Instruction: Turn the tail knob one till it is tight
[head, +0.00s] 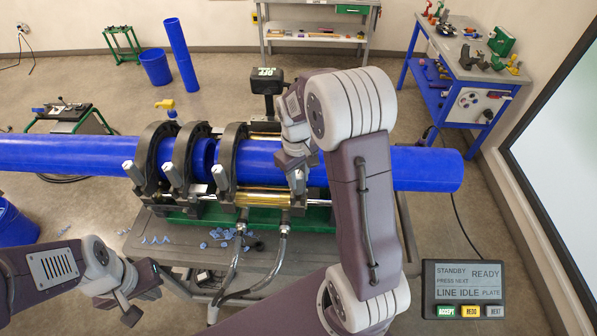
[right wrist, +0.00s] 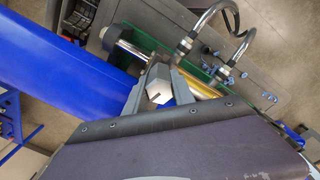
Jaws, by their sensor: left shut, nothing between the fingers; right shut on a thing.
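A light grey hex-headed knob (right wrist: 158,91) sits between the fingers of my right gripper (right wrist: 160,84) in the right wrist view. The right gripper is shut on it. In the head view this knob (head: 298,182) is at the right end of the clamp row, under my right gripper (head: 295,166), and the arm hides part of it. Several similar grey knobs, such as one at the right (head: 221,178), stand on the black clamps further left. My left gripper (head: 131,316) is shut and empty at the lower left, away from the machine.
The blue pipe (head: 70,153) runs through the clamps (head: 236,142) across the cart. Hydraulic hoses (head: 280,250) and blue shavings (head: 222,234) are on the grey cart top. A control panel (head: 463,284) reads STANDBY, READY and LINE IDLE. A blue-legged workbench (head: 465,62) stands at back right.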

